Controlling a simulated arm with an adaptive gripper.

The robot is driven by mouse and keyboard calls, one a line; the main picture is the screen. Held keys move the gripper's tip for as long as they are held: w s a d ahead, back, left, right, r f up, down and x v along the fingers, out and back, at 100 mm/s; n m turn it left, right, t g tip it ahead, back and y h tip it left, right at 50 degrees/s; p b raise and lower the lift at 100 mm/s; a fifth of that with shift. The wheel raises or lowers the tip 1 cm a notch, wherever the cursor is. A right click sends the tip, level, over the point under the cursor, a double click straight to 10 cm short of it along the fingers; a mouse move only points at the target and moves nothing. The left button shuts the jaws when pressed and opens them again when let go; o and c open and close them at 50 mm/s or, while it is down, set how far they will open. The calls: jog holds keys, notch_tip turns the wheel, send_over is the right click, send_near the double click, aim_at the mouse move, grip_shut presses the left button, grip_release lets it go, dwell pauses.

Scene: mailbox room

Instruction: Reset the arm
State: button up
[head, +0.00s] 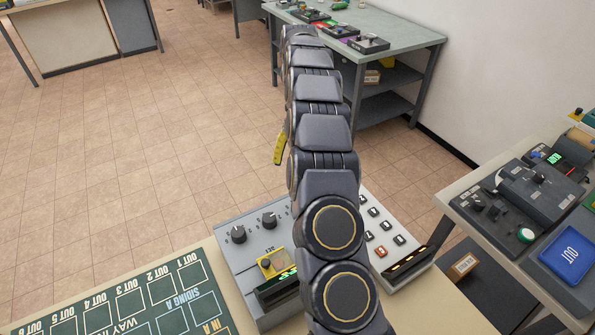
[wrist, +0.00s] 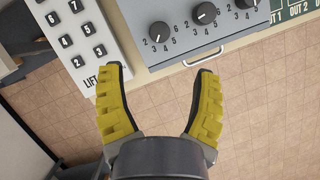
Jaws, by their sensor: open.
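My gripper (wrist: 160,68) is open and empty in the wrist view, its two yellow-padded fingers spread apart. In the head view one yellow finger (head: 280,147) shows beside my arm; the rest of the gripper is hidden behind the arm links. My arm (head: 325,150) stretches forward from the bottom of the head view, over a grey control console (head: 235,262). In the wrist view, a panel with dials (wrist: 175,55) lies beyond the fingertips and a white keypad (wrist: 92,28) marked LIFT is at upper left. I cannot tell whether the fingers touch them.
A dark green board (head: 130,312) with marked slots lies at lower left. A grey workbench (head: 395,35) with small devices stands behind. Tiled floor (head: 140,150) is clear at left.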

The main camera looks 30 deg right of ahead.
jog(key=shift+w+r, duration=0.15)
jog(key=shift+r, duration=0.15)
dwell(0.4)
jog(key=s+a+r+n, duration=0.4)
jog(key=s+a+r, duration=0.7)
jog(key=a, duration=0.2)
jog(key=s+a+f+t+h, duration=0.1)
jog(key=s+a, duration=0.1)
jog(key=s, duration=0.8)
jog(key=s+a+f+n+t+h, duration=0.1)
jog(key=s+a, duration=0.1)
jog(key=s, duration=0.8)
jog(key=shift+s+a+n, duration=0.25)
jog(key=shift+s+n, duration=0.05)
jog(key=shift+s, duration=0.1)
